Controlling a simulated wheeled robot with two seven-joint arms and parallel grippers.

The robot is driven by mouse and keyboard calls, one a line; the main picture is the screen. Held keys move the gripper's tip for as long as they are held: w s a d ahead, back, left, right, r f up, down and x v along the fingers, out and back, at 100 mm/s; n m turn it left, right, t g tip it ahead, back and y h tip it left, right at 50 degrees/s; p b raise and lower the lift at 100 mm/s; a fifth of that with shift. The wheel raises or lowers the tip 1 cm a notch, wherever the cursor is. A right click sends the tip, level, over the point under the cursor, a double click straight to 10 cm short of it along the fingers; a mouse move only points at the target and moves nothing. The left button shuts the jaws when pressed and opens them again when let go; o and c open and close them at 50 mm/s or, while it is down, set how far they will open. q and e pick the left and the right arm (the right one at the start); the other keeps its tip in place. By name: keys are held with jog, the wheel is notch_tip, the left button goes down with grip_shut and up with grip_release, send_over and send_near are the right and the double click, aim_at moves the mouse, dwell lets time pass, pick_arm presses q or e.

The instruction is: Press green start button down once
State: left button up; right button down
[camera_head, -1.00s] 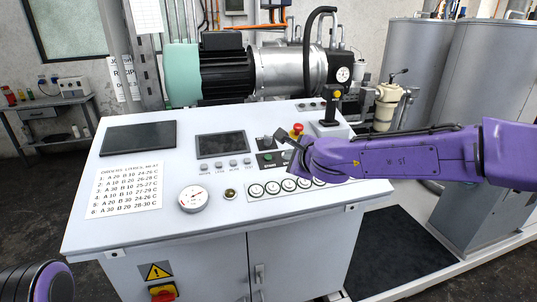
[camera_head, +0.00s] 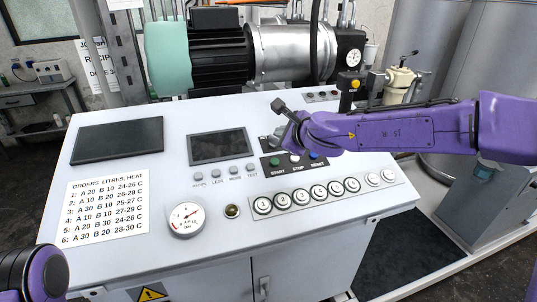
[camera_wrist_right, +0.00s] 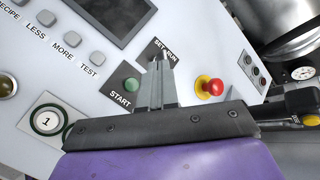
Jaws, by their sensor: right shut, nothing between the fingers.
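The green start button (camera_head: 274,162) sits on a dark plate marked START on the sloping white control panel (camera_head: 110,255). It shows uncovered in the right wrist view (camera_wrist_right: 131,85). My right gripper (camera_head: 277,138) is above the panel, just behind the button in the head view. In the right wrist view its closed, empty fingers (camera_wrist_right: 160,64) reach over the SET/RUN plate (camera_wrist_right: 158,50), to the right of the green button. The gap to the panel is hard to judge. My left arm shows only at the lower left corner; its gripper is out of view.
A red mushroom button (camera_wrist_right: 209,87) stands right of the fingers in the wrist view. A row of numbered round buttons (camera_head: 300,197), a small screen (camera_head: 218,146), a gauge (camera_head: 186,218) and an order sheet (camera_head: 107,208) are on the panel. A motor and pump (camera_head: 220,50) stand behind.

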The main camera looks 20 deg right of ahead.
jog(key=b, duration=0.6)
send_over(275, 162)
jog(key=s, duration=0.3)
notch_tip(275, 162, down, 6)
jog(key=shift+d+r, duration=0.15)
jog(key=shift+r, duration=0.1)
jog(key=shift+w+f+b, duration=0.2)
jog(key=shift+f+b, duration=0.2)
jog(key=shift+f, duration=0.3)
jog(key=shift+w+f, duration=0.3)
jog(key=shift+f, duration=0.15)
pick_arm(q)
notch_tip(275, 162, down, 7)
jog(key=shift+s, duration=0.35)
pick_arm(e)
jog(key=shift+s+r, duration=0.1)
pick_arm(q)
jog(key=shift+f+b, duration=0.1)
jog(key=shift+b, duration=0.2)
pick_arm(e)
jog(key=shift+f, duration=0.2)
pick_arm(q)
jog(key=shift+f, duration=0.1)
pick_arm(e)
jog(key=shift+w+f, duration=0.2)
jog(key=shift+f, duration=0.05)
